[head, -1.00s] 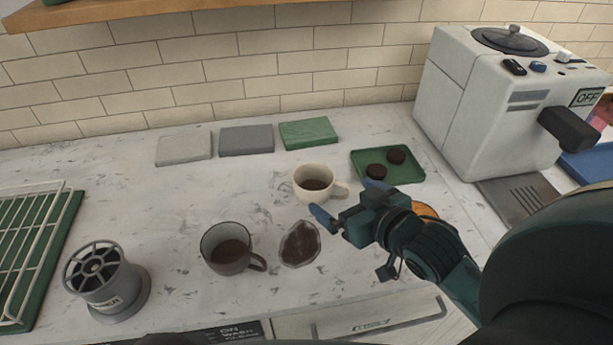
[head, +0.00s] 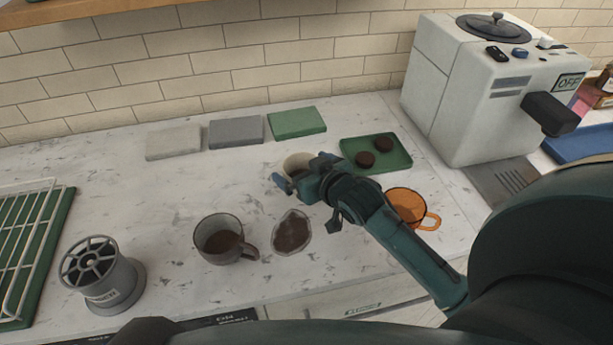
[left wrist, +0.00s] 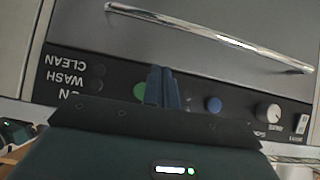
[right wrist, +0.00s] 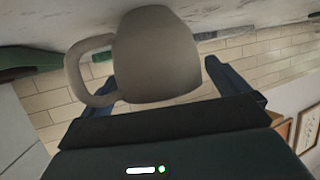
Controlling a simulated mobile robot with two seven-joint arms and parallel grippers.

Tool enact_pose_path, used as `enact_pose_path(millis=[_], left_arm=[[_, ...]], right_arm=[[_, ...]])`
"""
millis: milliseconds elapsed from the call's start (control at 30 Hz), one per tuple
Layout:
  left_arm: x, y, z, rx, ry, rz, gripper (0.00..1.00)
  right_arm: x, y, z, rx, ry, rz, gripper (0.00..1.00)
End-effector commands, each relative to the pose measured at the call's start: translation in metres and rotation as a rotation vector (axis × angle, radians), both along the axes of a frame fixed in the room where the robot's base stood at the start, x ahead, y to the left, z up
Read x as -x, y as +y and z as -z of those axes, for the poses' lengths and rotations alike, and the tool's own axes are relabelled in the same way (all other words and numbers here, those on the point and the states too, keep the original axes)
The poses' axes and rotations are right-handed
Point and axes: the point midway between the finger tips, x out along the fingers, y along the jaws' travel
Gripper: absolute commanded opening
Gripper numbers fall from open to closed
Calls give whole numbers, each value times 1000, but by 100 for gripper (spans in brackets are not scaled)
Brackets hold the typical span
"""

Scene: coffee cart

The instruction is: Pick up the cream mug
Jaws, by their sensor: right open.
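The cream mug (head: 296,161) stands on the marble counter, partly hidden behind my right gripper (head: 298,174) in the head view. In the right wrist view the cream mug (right wrist: 157,52) shows large, with its handle to the left. My right gripper is open, with a finger on either side of the mug's body in that view. I cannot tell whether the fingers touch it. My left gripper (left wrist: 162,88) has its fingers together, empty, in front of an appliance panel. It is not visible in the head view.
An orange glass mug (head: 408,205) stands right, beside my right arm. A green tray (head: 398,163) with two dark discs is behind. A coffee machine (head: 450,90) stands at right.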

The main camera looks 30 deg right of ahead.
Motion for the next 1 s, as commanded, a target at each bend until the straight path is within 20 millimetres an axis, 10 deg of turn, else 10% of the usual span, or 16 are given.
enact_pose_path(millis=[1000], left_arm=[[2, 0, 2, -1, 5, 1, 0]], right_arm=[[0, 0, -1, 0, -4, 0, 46]])
